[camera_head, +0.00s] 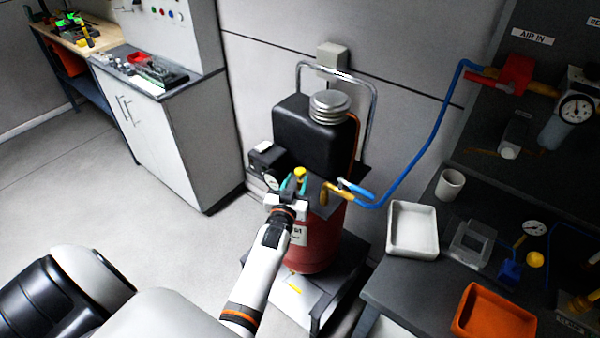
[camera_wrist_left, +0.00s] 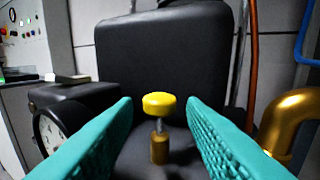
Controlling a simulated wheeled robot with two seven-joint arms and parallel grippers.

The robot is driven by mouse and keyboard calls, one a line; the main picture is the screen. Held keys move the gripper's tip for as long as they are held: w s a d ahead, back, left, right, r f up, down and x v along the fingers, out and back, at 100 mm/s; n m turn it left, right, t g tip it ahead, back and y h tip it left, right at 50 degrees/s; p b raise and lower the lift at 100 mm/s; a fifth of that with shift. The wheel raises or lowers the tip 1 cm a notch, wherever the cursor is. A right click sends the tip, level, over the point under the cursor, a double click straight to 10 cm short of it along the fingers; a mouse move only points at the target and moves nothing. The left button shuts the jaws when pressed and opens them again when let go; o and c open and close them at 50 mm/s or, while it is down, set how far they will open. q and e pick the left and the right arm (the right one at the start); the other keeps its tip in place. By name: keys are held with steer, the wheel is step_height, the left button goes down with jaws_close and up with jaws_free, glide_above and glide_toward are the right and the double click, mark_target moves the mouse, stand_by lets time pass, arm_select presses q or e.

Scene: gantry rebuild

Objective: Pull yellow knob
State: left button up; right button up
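The yellow knob (camera_head: 300,172) sits on top of the red tank (camera_head: 322,245) of the compressor. In the left wrist view the yellow knob (camera_wrist_left: 159,104) is a round cap on a thin metal stem above a brass base. My left gripper (camera_head: 294,183) is at the knob. Its two teal fingers (camera_wrist_left: 164,130) are apart, with the knob in the gap between them, and neither finger appears to touch it. My right gripper is in neither view.
A black gauge housing (camera_head: 266,160) is left of the knob. A brass pipe (camera_wrist_left: 289,122) and blue hose (camera_head: 412,150) are to its right. A black motor block (camera_head: 308,132) stands behind. A bench with a white tray (camera_head: 413,230) and orange tray (camera_head: 494,318) is at right.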

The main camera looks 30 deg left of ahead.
mark_target(299, 174)
arm_select(q)
steer(key=shift+x, duration=1.65)
